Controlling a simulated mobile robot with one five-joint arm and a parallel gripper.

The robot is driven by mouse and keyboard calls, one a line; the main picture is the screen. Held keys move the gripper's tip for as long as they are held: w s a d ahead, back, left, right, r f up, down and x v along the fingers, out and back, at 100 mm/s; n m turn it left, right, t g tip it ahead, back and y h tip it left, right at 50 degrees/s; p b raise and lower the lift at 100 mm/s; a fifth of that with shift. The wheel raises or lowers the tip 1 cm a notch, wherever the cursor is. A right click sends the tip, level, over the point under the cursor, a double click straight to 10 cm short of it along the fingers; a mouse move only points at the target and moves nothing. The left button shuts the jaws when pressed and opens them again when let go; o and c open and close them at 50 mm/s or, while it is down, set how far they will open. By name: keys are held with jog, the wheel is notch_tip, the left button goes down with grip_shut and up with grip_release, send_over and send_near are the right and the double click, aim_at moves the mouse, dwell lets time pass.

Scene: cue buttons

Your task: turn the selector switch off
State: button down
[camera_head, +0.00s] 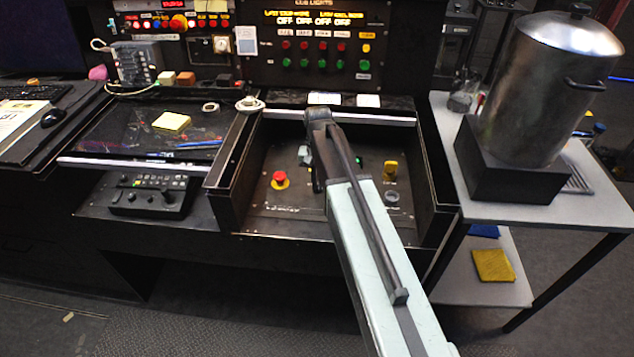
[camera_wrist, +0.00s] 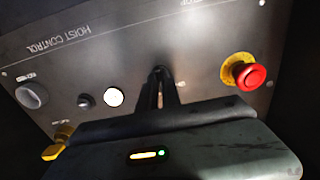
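The hoist control panel (camera_head: 300,205) lies in a recessed black box in the middle of the head view and shows upside down in the wrist view (camera_wrist: 130,55). My gripper (camera_wrist: 160,76) reaches down to the middle of the panel. Its two dark fingers are close together, with their tips by a small dark shape that may be the selector switch. I cannot tell whether they grip it. The switch's handle position is hidden. In the head view my arm covers this spot.
On the panel are a red mushroom button (camera_wrist: 248,76), a yellow control (camera_wrist: 55,145), a grey knob (camera_wrist: 31,95), a dark button (camera_wrist: 85,100) and a lit white button (camera_wrist: 114,97). Raised walls (camera_head: 437,165) flank the box. A metal pot (camera_head: 545,85) stands at right.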

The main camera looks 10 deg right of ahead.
jog(key=shift+n, duration=0.3)
jog(key=n, duration=0.3)
jog(key=shift+n, duration=2.6)
jog(key=c, duration=1.5)
grip_release()
jog(key=shift+c, duration=0.2)
jog(key=shift+r, duration=0.15)
notch_tip(320, 180, up, 8)
jog(key=p, duration=0.7)
jog(key=shift+d+f+p, duration=0.1)
jog(key=shift+f+p, duration=0.15)
jog(key=shift+p, duration=0.1)
